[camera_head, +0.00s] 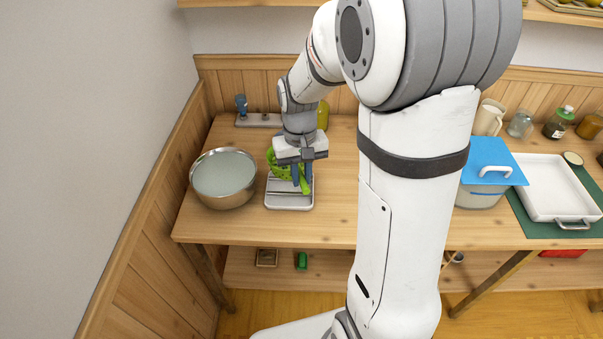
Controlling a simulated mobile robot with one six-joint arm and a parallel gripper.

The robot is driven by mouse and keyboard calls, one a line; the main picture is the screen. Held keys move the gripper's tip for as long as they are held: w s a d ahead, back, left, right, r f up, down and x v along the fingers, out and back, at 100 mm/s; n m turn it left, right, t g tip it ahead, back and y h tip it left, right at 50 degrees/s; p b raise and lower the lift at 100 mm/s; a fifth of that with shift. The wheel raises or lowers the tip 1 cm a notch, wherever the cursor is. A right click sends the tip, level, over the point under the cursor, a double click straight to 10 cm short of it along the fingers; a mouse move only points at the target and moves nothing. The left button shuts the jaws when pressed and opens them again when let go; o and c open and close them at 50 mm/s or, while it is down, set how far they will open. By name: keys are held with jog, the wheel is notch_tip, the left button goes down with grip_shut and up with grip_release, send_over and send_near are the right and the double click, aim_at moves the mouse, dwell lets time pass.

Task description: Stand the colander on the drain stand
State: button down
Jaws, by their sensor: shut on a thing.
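The green colander (284,171) is at the left part of the wooden table, partly hidden by my gripper. My gripper (302,183) points down and is shut on the colander, with its fingers at the colander's right side near a green handle-like part. The grey drain stand (289,202) lies flat on the table directly under the colander in this view. I cannot tell whether the colander touches the stand or hangs just above it.
A steel bowl (224,178) stands close left of the stand. A yellow-green bottle (323,114) is behind my gripper. A blue-lidded pot (484,174) and a white tray (556,187) are at the right. My arm hides the table's middle.

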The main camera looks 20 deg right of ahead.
jog(key=shift+f+b, duration=2.05)
jog(key=shift+f, duration=0.8)
jog(key=shift+f+b, duration=0.45)
jog(key=shift+f, duration=0.15)
jog(key=c, duration=1.3)
grip_release()
jog(key=shift+s, duration=0.1)
jog(key=shift+r, duration=0.15)
jog(key=shift+w+r+p, duration=0.2)
jog(key=shift+r+p, duration=1.35)
jog(key=shift+r, duration=0.4)
jog(key=shift+w+r+p, duration=0.2)
jog(key=shift+r+p, duration=1.3)
jog(key=shift+r, duration=0.45)
